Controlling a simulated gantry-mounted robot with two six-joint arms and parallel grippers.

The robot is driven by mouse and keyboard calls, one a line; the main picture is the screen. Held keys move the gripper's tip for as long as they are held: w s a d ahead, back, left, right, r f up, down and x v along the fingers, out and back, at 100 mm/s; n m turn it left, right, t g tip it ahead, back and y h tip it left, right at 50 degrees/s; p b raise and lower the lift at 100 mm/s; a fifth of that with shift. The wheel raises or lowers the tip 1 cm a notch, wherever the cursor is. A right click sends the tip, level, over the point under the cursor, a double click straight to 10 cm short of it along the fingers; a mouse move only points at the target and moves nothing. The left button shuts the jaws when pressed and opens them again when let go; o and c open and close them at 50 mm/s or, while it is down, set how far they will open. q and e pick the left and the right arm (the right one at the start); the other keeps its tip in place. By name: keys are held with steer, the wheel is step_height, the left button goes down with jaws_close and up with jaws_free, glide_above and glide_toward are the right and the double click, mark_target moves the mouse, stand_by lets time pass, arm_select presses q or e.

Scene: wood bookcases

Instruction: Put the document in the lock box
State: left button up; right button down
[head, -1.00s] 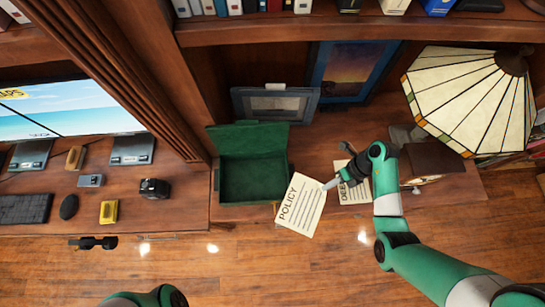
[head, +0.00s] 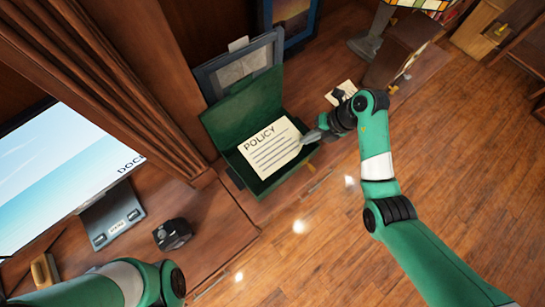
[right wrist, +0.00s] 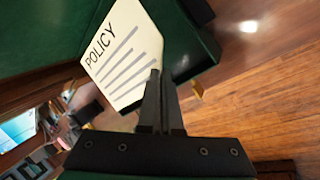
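The policy document (head: 268,150), a cream sheet headed "POLICY", is over the open green lock box (head: 240,110). My right gripper (head: 312,136) is shut on the document's right edge. In the right wrist view the document (right wrist: 122,55) extends from the closed fingers (right wrist: 157,85), with the green box (right wrist: 195,55) behind and beside it. The box lid stands open at the back. The document covers most of the box opening, so how deep it sits cannot be told. My left arm shows at the bottom left of the head view; its gripper is out of view.
A second paper (head: 343,93) lies on the shelf behind my right gripper. A framed picture (head: 240,65) leans behind the box. A black device (head: 172,234) and a monitor (head: 60,170) are on the left. Open wooden floor (head: 300,240) lies in front.

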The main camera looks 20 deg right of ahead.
steer(key=shift+w+a+f+b, duration=0.25)
steer(key=shift+w+a+b, duration=0.05)
steer(key=shift+w+a, duration=0.15)
steer(key=shift+w+d+n, duration=0.1)
steer(key=shift+w+n, duration=0.2)
steer(key=shift+s+f, duration=0.1)
steer(key=shift+f, duration=0.05)
step_height(320, 180, down, 10)
steer(key=b, duration=0.5)
arm_select(q)
step_height(320, 180, down, 6)
steer(key=shift+d+f+y, duration=0.2)
steer(key=shift+d+y, duration=0.05)
steer(key=shift+y, duration=0.05)
steer(key=shift+w, duration=0.1)
arm_select(e)
steer(key=c, duration=1.6)
jaws_free()
steer(key=c, duration=1.4)
jaws_free()
